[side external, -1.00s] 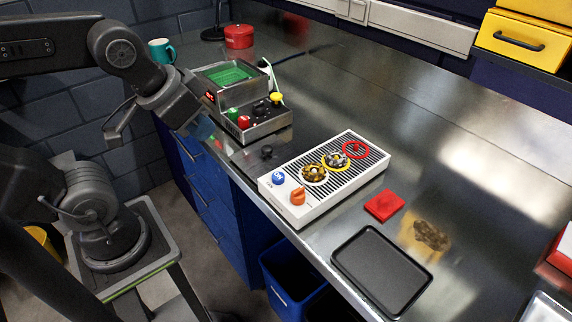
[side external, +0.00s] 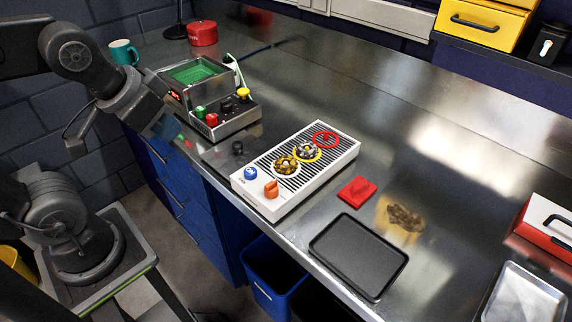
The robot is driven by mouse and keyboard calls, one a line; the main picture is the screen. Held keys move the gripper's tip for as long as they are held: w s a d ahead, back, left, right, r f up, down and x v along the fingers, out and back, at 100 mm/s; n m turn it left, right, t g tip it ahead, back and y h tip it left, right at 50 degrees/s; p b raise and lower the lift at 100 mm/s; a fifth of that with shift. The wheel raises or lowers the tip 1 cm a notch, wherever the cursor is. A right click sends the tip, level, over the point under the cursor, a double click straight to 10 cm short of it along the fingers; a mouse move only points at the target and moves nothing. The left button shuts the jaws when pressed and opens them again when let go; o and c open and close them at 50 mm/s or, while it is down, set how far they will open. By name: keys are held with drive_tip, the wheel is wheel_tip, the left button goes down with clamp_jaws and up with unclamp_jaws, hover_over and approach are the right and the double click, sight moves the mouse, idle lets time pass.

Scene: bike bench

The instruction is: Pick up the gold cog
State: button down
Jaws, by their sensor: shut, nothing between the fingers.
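The gold cog (side external: 285,165) lies on the striped top of a white box (side external: 252,192) on the metal bench. A silver-grey cog (side external: 307,152) sits beside it, toward the upper right, within a yellow ring. My gripper (side external: 164,125) is at the left, by the bench's left edge near the grey control box. It is well apart from the gold cog and holds nothing. Its fingers are small and hard to make out here.
The grey control box (side external: 232,125) with coloured knobs stands between my arm and the back of the bench.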

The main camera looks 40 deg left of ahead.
drive_tip(key=c, duration=0.8)
unclamp_jaws()
drive_tip(key=m+g, duration=0.6)
drive_tip(key=m, duration=1.2)
hover_over(286, 162)
wheel_tip(286, 162, down, 13)
drive_tip(key=shift+r, duration=0.1)
